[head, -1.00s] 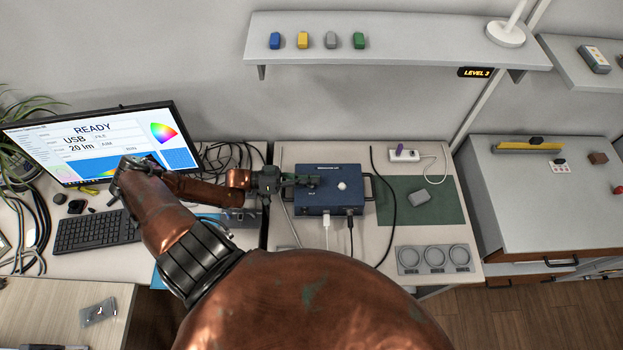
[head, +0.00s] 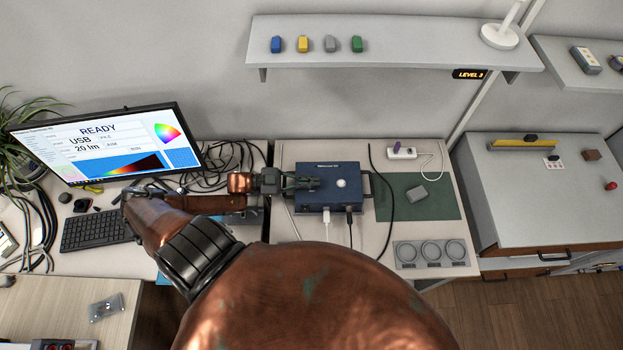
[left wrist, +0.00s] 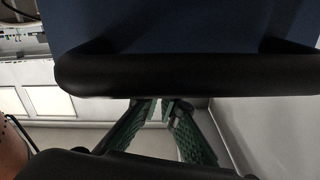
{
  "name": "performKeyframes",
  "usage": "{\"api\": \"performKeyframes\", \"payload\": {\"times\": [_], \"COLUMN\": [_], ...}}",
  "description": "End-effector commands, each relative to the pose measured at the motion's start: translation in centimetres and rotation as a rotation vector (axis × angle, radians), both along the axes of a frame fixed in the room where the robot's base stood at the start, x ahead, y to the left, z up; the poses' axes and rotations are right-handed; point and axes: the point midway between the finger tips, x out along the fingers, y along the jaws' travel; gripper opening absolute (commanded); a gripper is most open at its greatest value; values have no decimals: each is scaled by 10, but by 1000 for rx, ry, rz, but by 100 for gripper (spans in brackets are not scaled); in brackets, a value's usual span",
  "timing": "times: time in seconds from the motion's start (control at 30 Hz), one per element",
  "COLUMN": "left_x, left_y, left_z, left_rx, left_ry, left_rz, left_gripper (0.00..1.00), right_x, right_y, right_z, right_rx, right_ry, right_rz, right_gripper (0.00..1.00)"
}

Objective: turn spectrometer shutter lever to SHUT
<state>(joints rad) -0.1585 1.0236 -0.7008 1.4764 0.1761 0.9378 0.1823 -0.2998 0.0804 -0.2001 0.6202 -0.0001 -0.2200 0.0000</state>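The spectrometer is a dark blue box (head: 345,200) on the middle bench, with a white round button on top and cables at its front. My left gripper (head: 308,183) reaches from the left over the box's left side. In the left wrist view, a black bar handle (left wrist: 190,75) crosses in front of the blue housing (left wrist: 180,20). My green left fingers (left wrist: 160,106) converge below the bar, which partly hides their tips; their opening is unclear. I cannot make out the shutter lever or its labels. My right gripper is out of view.
A monitor (head: 105,143) reading READY and a keyboard (head: 97,229) stand left. Black cables lie behind and beside the box. A green mat (head: 440,205) with a grey block (head: 417,196) and a three-ring holder (head: 431,254) lie right. A shelf (head: 400,30) hangs above.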

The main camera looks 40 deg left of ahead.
Motion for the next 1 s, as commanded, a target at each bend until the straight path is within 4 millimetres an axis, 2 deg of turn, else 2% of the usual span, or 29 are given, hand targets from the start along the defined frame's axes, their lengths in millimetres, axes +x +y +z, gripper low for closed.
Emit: {"api": "performKeyframes", "payload": {"times": [0.33,0.87,1.0], "left_x": [-3,-3,-3], "left_y": [-1,-2,-2], "left_z": [-2,-2,-2], "left_rx": [94,112,111], "left_ry": [-109,-129,-129], "left_rz": [1,1,0], "left_gripper": [0,0,11], "right_x": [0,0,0], "right_y": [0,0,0], "right_z": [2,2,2], "right_rx": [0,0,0], "right_ry": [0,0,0], "right_rz": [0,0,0], "right_gripper": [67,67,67]}}
